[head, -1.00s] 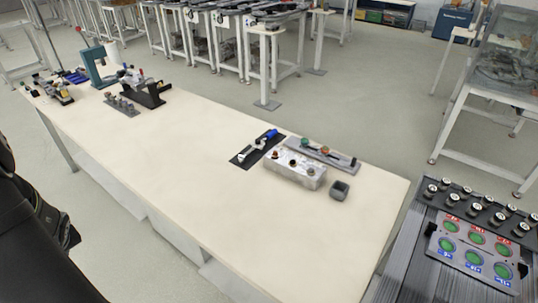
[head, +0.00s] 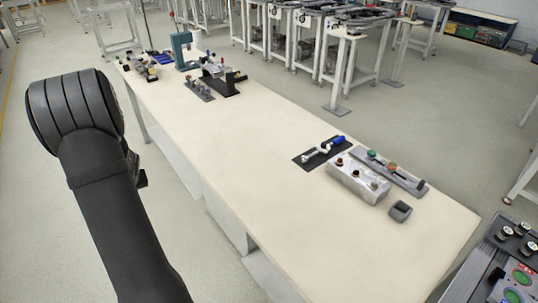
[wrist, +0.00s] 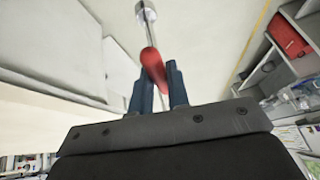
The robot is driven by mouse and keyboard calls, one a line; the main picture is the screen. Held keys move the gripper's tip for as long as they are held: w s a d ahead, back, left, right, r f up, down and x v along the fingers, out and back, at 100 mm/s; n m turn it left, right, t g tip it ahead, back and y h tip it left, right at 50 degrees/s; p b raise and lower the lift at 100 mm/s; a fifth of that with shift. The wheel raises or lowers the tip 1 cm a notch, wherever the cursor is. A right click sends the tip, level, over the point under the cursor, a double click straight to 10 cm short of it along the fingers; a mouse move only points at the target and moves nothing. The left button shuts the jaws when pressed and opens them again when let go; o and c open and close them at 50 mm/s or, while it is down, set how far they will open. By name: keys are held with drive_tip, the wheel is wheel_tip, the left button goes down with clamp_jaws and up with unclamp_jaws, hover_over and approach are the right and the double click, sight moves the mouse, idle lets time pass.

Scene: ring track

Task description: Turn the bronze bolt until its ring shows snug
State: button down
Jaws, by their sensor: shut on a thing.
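In the wrist view my gripper (wrist: 160,88) is shut on a tool with a red handle (wrist: 153,66). Its metal shaft (wrist: 148,32) ends in a pale, wider head (wrist: 146,12), pointing away from the fingers. In the head view the gripper and the tool do not show; only my dark arm is at the left. A silvery block (head: 357,183) stands on the table's right part with a few small bolts in its top. They are too small to tell which is bronze or how its ring looks. The tool is apart from the block.
Behind the block lies a grey rail (head: 405,176) with green and orange-brown knobs. A small grey box (head: 400,211) sits to its right, a black mat (head: 310,159) with a blue-ended tool to its left. The table's middle (head: 260,140) is clear. Fixtures stand at the far end.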

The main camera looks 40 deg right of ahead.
drive_tip(key=shift+m, duration=0.4)
drive_tip(key=shift+w+d, duration=0.4)
drive_tip(key=shift+w, duration=0.45)
drive_tip(key=shift+w+d, duration=0.35)
drive_tip(key=shift+w, duration=0.5)
drive_tip(key=shift+w+d, duration=0.4)
drive_tip(key=shift+w, duration=0.45)
drive_tip(key=w+d+m+h, duration=0.1)
drive_tip(key=w+d+m, duration=0.1)
drive_tip(key=w+d, duration=0.7)
drive_tip(key=w, duration=0.3)
drive_tip(key=shift+w+h, duration=0.35)
drive_tip(key=shift+h, duration=0.05)
drive_tip(key=shift+s, duration=0.1)
drive_tip(key=shift+s+a, duration=0.8)
drive_tip(key=shift+s, duration=0.2)
drive_tip(key=shift+s+a, duration=0.8)
drive_tip(key=shift+s, duration=0.15)
drive_tip(key=shift+r, duration=0.15)
